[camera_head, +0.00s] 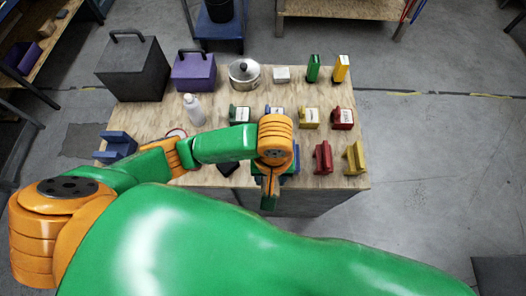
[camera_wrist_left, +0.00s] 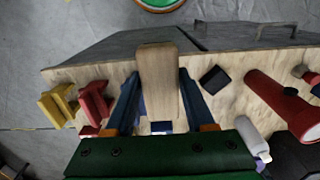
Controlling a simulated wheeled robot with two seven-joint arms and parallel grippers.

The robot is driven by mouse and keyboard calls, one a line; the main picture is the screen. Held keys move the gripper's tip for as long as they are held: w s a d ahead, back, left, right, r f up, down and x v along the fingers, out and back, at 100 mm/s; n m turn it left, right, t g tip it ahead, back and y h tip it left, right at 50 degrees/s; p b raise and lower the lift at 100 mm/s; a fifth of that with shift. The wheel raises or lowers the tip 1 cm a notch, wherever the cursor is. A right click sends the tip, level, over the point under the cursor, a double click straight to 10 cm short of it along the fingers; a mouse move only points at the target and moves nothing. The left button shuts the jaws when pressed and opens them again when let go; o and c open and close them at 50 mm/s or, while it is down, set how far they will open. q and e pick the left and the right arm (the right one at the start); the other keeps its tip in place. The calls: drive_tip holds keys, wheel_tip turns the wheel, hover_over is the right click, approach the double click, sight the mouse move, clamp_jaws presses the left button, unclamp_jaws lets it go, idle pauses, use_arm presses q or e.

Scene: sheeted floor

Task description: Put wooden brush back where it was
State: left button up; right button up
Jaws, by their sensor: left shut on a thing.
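The wooden brush (camera_wrist_left: 159,80) shows in the left wrist view as a pale wooden block standing between the two blue fingers of my left gripper (camera_wrist_left: 160,103). The gripper is shut on it. In the head view my left arm reaches across the table and its gripper (camera_head: 270,186) is over the table's near edge, right of centre. The brush cannot be made out clearly there. The wooden table (camera_head: 225,176) is partly hidden by my arm. My right gripper is not in view.
A red holder (camera_head: 323,157) and a yellow holder (camera_head: 354,159) stand right of the gripper. A black item (camera_wrist_left: 214,79) and a red flashlight (camera_wrist_left: 280,100) lie on the table. A white bottle (camera_head: 193,110), several small boxes, a pot (camera_head: 244,76) and dark toolbox (camera_head: 132,72) stand farther back.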

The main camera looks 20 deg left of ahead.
use_arm(q)
drive_tip(key=shift+w+a+f+p, duration=0.35)
drive_tip(key=shift+w+a+f, duration=0.55)
drive_tip(key=shift+w, duration=0.2)
drive_tip(key=shift+w+a+f, duration=0.7)
drive_tip(key=shift+w+f, duration=0.1)
drive_tip(key=shift+w, duration=0.1)
drive_tip(key=w+f, duration=0.1)
drive_tip(key=w+a+f+b, duration=0.1)
drive_tip(key=f, duration=0.1)
drive_tip(key=w+a+f, duration=0.1)
drive_tip(key=shift+w+a+f, duration=0.15)
drive_tip(key=shift+w+f, duration=0.2)
drive_tip(key=shift+w, duration=0.05)
wheel_tip(320, 180, down, 3)
drive_tip(key=shift+r+b, duration=0.1)
drive_tip(key=shift+b, duration=0.4)
drive_tip(key=shift+f, duration=0.2)
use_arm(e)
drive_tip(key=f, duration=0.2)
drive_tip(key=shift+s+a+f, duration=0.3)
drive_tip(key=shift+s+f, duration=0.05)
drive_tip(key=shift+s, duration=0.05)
use_arm(q)
drive_tip(key=o, duration=1.3)
drive_tip(key=shift+f, duration=0.1)
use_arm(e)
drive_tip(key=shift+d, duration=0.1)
